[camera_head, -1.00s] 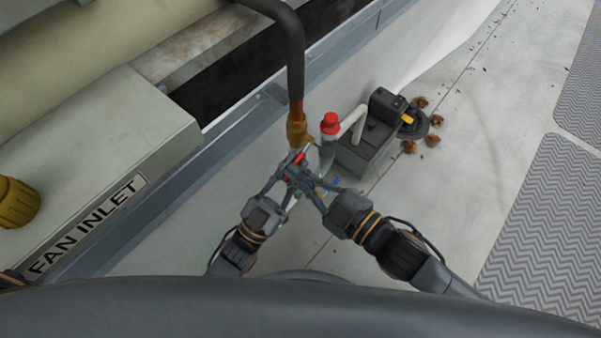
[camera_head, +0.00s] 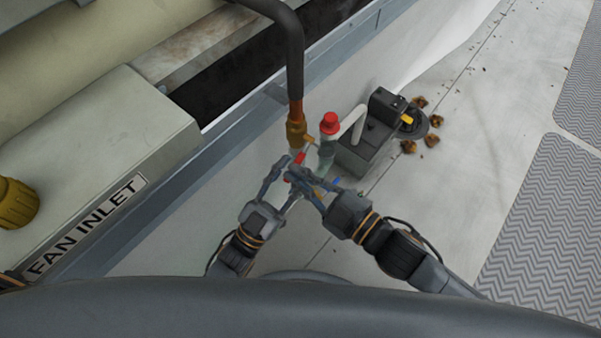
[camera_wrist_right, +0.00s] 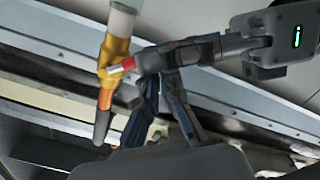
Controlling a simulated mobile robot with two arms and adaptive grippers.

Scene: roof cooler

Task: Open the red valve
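The red valve handle (camera_head: 300,158) sits beside the brass fitting (camera_head: 295,130) at the lower end of the dark pipe. In the right wrist view the red handle (camera_wrist_right: 128,64) juts from the brass body (camera_wrist_right: 112,50). My left gripper (camera_head: 290,174) looks open, its fingers spread just below the handle. In the right wrist view a left finger reaches in from the right, close to the handle; contact is unclear. My right gripper (camera_head: 303,180) is beside and partly overlaps the left one. Its fingertips are partly hidden, so its opening is unclear.
A bottle with a red cap (camera_head: 329,123) and a black pump unit (camera_head: 372,135) stand close on the right. A small blue part (camera_head: 336,182) shows near my right gripper. The fan inlet box (camera_head: 100,165) is on the left. The pale roof (camera_head: 480,150) is open at right.

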